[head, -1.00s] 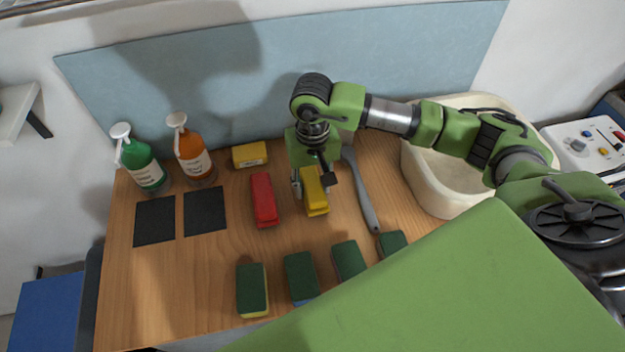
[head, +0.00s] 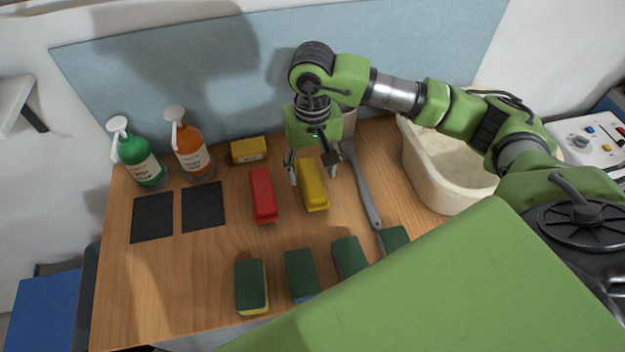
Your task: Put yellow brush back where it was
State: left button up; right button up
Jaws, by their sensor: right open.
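The yellow brush (head: 313,186) lies on the wooden table, to the right of the red brush (head: 263,195) and roughly parallel to it. My right gripper (head: 313,172) is over the far end of the yellow brush, pointing down. Its fingers are open, one on each side of the brush, and the brush rests on the table. Whether a finger touches it I cannot tell. My left gripper is not in view.
A grey-handled tool (head: 364,188) lies just right of the yellow brush. Several green sponges (head: 252,286) line the front. Two black mats (head: 203,206), green (head: 138,157) and orange (head: 189,149) spray bottles and a yellow box (head: 249,150) are left. A white basin (head: 437,185) is right.

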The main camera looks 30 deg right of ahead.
aim_at(312, 178)
notch_tip(312, 178, up, 8)
jog(key=b, duration=0.2)
dwell(0.5)
